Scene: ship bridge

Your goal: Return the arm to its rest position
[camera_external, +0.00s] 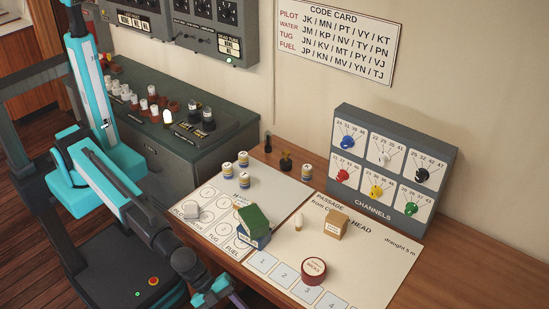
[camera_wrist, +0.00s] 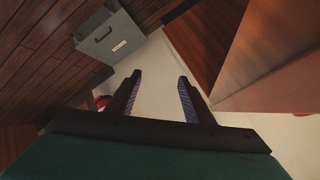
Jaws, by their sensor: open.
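My arm (camera_external: 110,180) is teal and dark grey and stands at the left of the outside view. Its upper link rises steeply, and its forearm slopes down to the right. My gripper (camera_external: 232,295) is at the bottom edge of that view, in front of the desk's near edge and partly cut off. In the wrist view my gripper (camera_wrist: 160,80) shows two dark fingers set well apart. Nothing is held between them; a pale surface shows beyond.
The wooden desk (camera_external: 474,234) holds charts, small boxes, a round red-rimmed tin (camera_external: 314,268) and a grey channels panel (camera_external: 392,160). A dark green cabinet (camera_external: 185,150) stands behind my arm. The wrist view shows a grey handled case (camera_wrist: 110,38) and wooden surfaces.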

